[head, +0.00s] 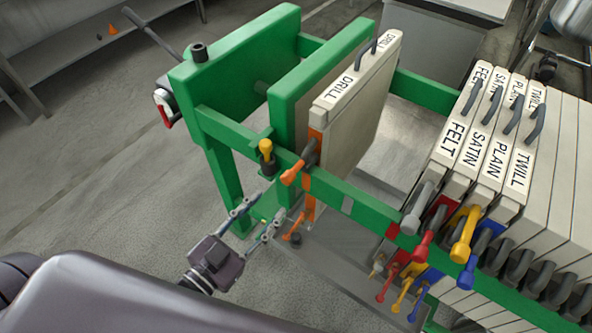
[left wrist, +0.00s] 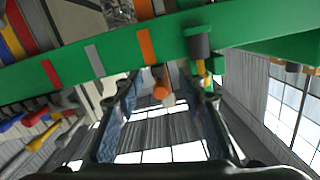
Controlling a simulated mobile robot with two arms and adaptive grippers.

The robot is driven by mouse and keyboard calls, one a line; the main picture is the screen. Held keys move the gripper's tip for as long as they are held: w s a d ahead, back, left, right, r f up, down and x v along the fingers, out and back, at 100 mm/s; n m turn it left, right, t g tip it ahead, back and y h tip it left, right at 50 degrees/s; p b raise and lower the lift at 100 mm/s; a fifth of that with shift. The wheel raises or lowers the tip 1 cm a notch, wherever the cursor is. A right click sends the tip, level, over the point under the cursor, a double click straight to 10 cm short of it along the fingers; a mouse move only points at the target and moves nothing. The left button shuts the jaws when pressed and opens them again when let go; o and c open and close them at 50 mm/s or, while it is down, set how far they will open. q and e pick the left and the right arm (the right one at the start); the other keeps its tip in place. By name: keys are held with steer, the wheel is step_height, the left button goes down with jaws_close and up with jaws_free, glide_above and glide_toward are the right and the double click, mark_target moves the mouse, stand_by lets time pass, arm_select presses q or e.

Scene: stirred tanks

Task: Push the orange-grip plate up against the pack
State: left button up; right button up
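The orange-grip plate (head: 355,120), a pale plate labelled DRILL, stands upright on the green frame beside a green end plate. Its upper orange grip (head: 298,172) sticks out over the near rail. A lower orange lever (head: 294,234) hangs below the rail. The pack (head: 500,150) of pale plates, labelled FELT, SATIN, PLAIN and TWILL at its near end, stands to the right across a wide gap. My left gripper (head: 265,212) is open below the rail, left of the lower lever. In the left wrist view, an orange-tipped lever (left wrist: 160,90) appears between its fingers; contact is unclear.
The green near rail (head: 350,195) crosses above my left gripper and carries coloured marks. A yellow-topped knob (head: 266,150) sits on the rail left of the orange grip. Grey, red, yellow and blue grips crowd the pack's near side. A grey tray lies under the gap.

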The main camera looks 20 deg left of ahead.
mark_target(284, 181)
arm_select(q)
steer(key=shift+t+h, duration=0.3)
steer(key=shift+h, duration=0.1)
steer(key=r, duration=0.2)
steer(key=d+r, duration=0.1)
steer(key=r, duration=0.1)
steer(key=shift+w+d+r, duration=0.1)
steer(key=shift+w+r, duration=0.05)
steer(key=shift+r, duration=0.05)
steer(key=p+x, duration=0.1)
steer(key=x, duration=0.5)
steer(key=shift+w+p, duration=0.15)
steer(key=shift+p, duration=0.15)
steer(key=shift+w+d+f, duration=0.1)
steer(key=shift+w+d, duration=0.05)
steer(key=shift+w, duration=0.3)
steer(key=shift+c, duration=0.7)
jaws_close()
